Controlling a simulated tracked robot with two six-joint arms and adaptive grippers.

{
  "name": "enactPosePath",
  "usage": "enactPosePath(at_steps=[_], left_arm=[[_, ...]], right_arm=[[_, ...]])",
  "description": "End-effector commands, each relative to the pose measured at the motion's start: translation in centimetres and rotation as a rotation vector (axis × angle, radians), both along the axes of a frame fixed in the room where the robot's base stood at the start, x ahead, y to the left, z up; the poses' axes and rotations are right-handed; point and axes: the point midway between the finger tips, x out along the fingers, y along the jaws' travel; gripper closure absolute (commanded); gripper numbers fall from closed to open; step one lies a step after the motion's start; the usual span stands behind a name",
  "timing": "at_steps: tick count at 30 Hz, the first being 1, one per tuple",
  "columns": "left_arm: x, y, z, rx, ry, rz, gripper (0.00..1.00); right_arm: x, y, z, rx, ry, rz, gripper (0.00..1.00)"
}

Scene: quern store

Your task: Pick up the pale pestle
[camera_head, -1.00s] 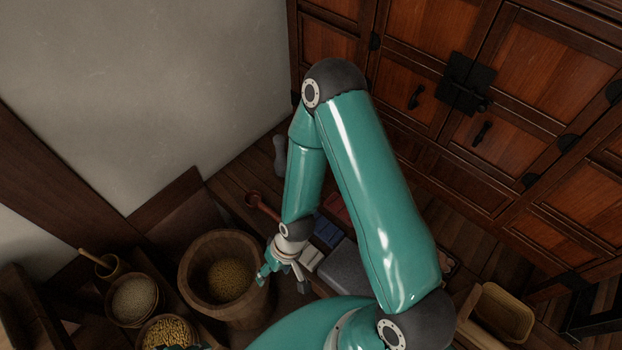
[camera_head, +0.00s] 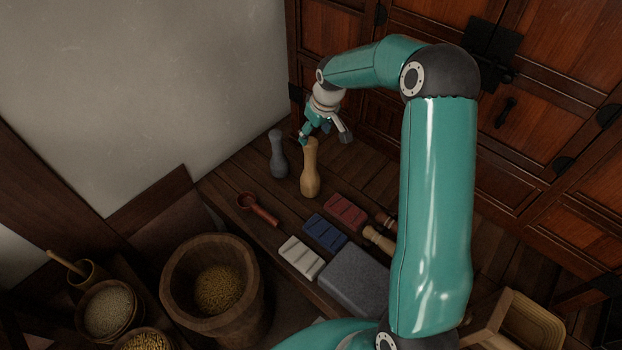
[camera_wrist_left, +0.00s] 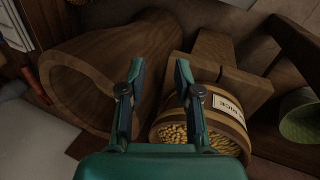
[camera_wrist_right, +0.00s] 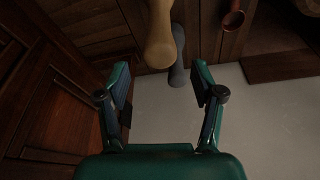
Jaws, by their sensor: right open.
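The pale pestle (camera_head: 310,175) is light tan wood and stands upright on the plank top near the wall. In the right wrist view the pestle (camera_wrist_right: 160,38) comes in from the top, ahead of the fingertips and not between them. My right gripper (camera_head: 325,138) is open and empty, close to the pestle's upper end. I cannot tell if they touch. The gripper also shows in the right wrist view (camera_wrist_right: 160,75). My left gripper (camera_wrist_left: 157,75) is open and empty, over a wooden mortar and a grain tub; it does not show in the head view.
A grey pestle (camera_head: 278,155) stands just left of the pale one. A red scoop (camera_head: 258,209), white block (camera_head: 301,258), blue block (camera_head: 325,232), red block (camera_head: 346,211) and grey stone slab (camera_head: 355,280) lie nearer. A wooden cabinet (camera_head: 540,100) rises behind right. The mortar (camera_head: 172,270) stands lower left.

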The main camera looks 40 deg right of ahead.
Motion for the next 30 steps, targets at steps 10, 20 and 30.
enactPosePath(at_steps=[10, 20, 30], left_arm=[[0.0, 0.0, -0.4, 0.000, 0.000, 0.000, 0.67], [0.0, 0.0, -0.4, 0.000, 0.000, 0.000, 0.67], [0.0, 0.0, -0.5, 0.000, 0.000, 0.000, 0.67]], right_arm=[[1.5, -0.1, -5.3, 0.000, 0.000, -0.001, 0.33], [2.3, -0.3, -8.4, 0.002, 0.002, -0.002, 0.33], [3.0, -0.5, -10.6, 0.000, -0.001, -0.001, 0.33]])
